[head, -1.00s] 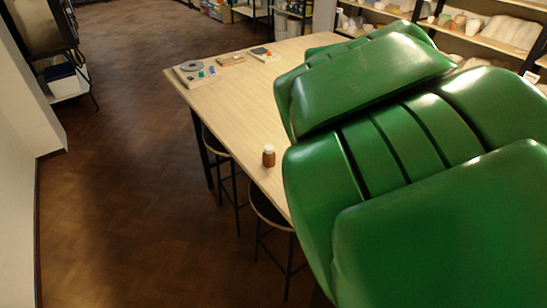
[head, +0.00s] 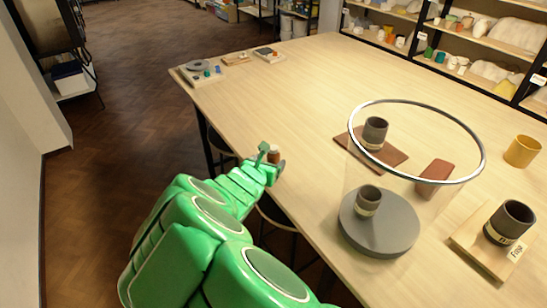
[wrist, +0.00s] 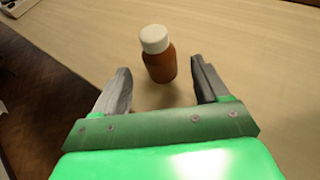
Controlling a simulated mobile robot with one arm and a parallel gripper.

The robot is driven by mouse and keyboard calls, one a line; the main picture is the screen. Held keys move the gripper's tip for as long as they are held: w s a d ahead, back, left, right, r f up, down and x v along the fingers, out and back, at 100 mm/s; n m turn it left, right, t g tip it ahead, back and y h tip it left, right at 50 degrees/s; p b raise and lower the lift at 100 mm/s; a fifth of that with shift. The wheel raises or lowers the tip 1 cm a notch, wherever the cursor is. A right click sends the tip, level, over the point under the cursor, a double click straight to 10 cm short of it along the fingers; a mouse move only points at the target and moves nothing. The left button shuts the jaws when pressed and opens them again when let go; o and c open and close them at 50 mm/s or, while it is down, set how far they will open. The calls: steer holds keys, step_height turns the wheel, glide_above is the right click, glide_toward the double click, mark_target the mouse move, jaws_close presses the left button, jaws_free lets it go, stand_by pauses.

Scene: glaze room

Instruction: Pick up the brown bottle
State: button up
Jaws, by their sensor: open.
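The brown bottle (wrist: 160,66) with a white cap stands upright on the pale wooden table, near its left edge. In the head view the bottle (head: 274,156) is partly hidden by my gripper. My gripper (head: 273,157) is low over the table edge at the bottle. In the wrist view my gripper (wrist: 162,82) is open, its two dark fingers spread, with the bottle between and slightly beyond the fingertips. I see gaps on both sides, so the fingers do not appear to touch it.
A grey turntable (head: 378,232) carries a dark cup (head: 367,200), and a large clear cylinder with a pale rim stands around that area. A yellow cup (head: 522,151) is at the right. Stools stand under the left edge. Table around the bottle is clear.

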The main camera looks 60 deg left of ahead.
mark_target(271, 160)
steer(key=shift+x, duration=1.85)
steer(key=shift+w+a+f, duration=0.15)
steer(key=shift+w+a, duration=0.05)
steer(key=shift+w, duration=0.15)
steer(key=shift+c, duration=0.4)
steer(key=c, duration=1)
